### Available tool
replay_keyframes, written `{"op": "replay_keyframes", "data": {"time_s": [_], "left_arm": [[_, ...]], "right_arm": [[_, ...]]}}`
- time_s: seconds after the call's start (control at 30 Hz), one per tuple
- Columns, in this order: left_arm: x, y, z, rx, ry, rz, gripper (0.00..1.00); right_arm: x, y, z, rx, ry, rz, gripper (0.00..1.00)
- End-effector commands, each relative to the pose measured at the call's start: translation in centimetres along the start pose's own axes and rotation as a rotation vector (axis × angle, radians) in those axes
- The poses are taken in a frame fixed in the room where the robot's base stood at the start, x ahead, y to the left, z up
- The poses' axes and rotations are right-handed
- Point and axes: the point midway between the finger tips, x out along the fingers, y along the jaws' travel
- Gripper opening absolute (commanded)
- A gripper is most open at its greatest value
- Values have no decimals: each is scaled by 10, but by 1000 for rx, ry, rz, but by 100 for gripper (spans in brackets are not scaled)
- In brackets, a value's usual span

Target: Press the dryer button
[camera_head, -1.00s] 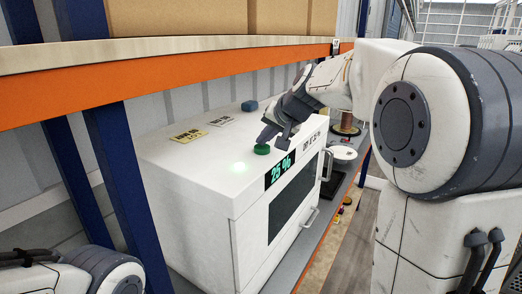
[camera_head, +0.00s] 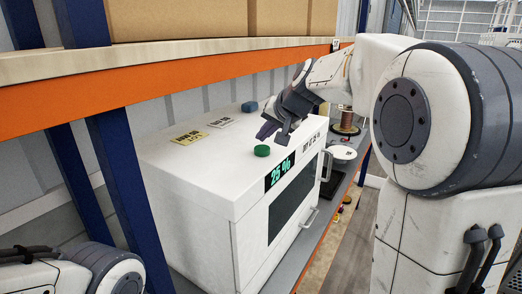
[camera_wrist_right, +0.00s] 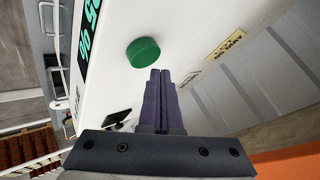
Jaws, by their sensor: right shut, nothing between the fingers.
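A blue knob-like piece (camera_head: 249,106) and two labels (camera_head: 189,137) are on the dryer's top. An orange shelf beam (camera_head: 180,74) with cardboard boxes (camera_head: 180,18) runs above. A spool (camera_head: 346,126) and a white round piece (camera_head: 342,153) are beyond the dryer.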

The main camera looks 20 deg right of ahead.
Motion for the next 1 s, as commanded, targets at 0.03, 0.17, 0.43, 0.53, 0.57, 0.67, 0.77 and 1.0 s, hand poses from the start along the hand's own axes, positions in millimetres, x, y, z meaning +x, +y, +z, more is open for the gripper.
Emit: {"op": "replay_keyframes", "data": {"time_s": [0.03,0.17,0.43,0.53,0.57,0.67,0.77,1.0], "left_arm": [[0,0,0,0,0,0,50],[-6,0,0,0,0,0,50],[-28,2,-2,0,0,0,50],[-36,3,-2,0,0,0,50],[-38,3,-2,0,0,0,50],[-45,3,-2,0,0,0,50],[-48,4,-3,0,0,0,50],[-47,3,-2,0,0,0,50]], "right_arm": [[0,0,0,0,0,0,0],[-5,-4,-4,0,1,0,0],[-24,-17,-18,-1,1,0,0],[-31,-22,-23,-1,0,0,0],[-33,-24,-24,-1,0,0,0],[-40,-29,-29,-1,1,0,0],[-43,-31,-31,0,1,0,0],[-42,-30,-30,0,1,0,0]]}}
